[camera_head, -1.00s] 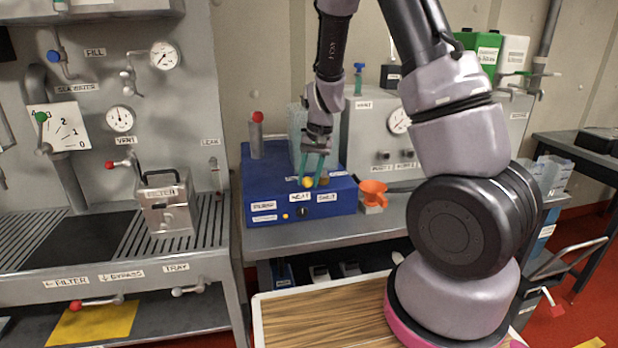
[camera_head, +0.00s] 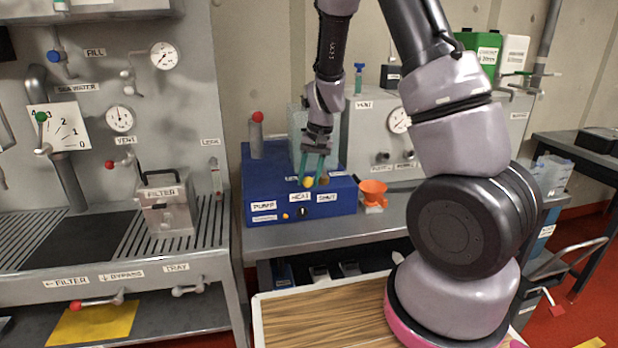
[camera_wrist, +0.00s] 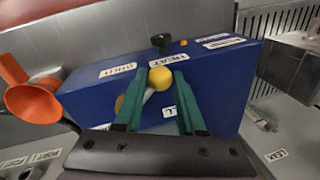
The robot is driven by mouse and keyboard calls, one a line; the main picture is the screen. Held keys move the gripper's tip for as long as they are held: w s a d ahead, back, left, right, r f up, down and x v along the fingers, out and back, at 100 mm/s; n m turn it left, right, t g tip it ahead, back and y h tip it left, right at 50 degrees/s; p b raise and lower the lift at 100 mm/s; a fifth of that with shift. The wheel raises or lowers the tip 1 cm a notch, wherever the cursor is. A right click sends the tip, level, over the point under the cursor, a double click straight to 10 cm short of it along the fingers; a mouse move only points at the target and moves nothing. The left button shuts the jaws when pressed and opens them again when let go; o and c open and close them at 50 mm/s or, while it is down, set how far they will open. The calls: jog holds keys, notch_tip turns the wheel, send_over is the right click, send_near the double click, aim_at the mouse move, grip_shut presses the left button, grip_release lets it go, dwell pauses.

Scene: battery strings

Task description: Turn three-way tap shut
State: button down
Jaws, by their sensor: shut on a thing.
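The three-way tap's yellow knob (camera_head: 308,182) sits on top of the blue box (camera_head: 265,185), behind its front edge. The knob is near the HEAT label (camera_head: 300,197), slightly toward the SHUT label (camera_head: 327,198). The PUMP label (camera_head: 262,206) is at the left. My gripper (camera_head: 315,179) points down and is shut on the tap handle. In the wrist view, the yellow knob (camera_wrist: 160,78) and its grey lever stand between the green fingers of my gripper (camera_wrist: 160,74). A brownish round part (camera_wrist: 120,103) is partly hidden by one finger. The tap body is mostly hidden.
An orange funnel (camera_head: 372,192) stands right of the blue box. A red-topped grey cylinder (camera_head: 257,135) is at its back left. A black knob (camera_head: 303,212) is on its front. A grey cabinet with a gauge (camera_head: 365,130) stands behind, and the filter housing (camera_head: 167,205) is left.

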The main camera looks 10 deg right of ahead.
jog(key=shift+d, duration=0.15)
jog(key=shift+s+d+n+g, duration=0.35)
jog(key=shift+d+n, duration=0.55)
jog(key=shift+n, duration=0.75)
jog(key=shift+s+d+n+g, duration=0.35)
jog(key=shift+d+n, duration=0.6)
jog(key=shift+n, duration=0.65)
jog(key=shift+s+d+n+g, duration=0.2)
jog(key=shift+s+d+n, duration=0.2)
jog(key=shift+d+n, duration=0.9)
jog(key=shift+a+n, duration=0.4)
jog(key=shift+n, duration=0.05)
jog(key=c, duration=0.5)
grip_release()
jog(key=v, duration=1.1)
jog(key=shift+a, duration=0.2)
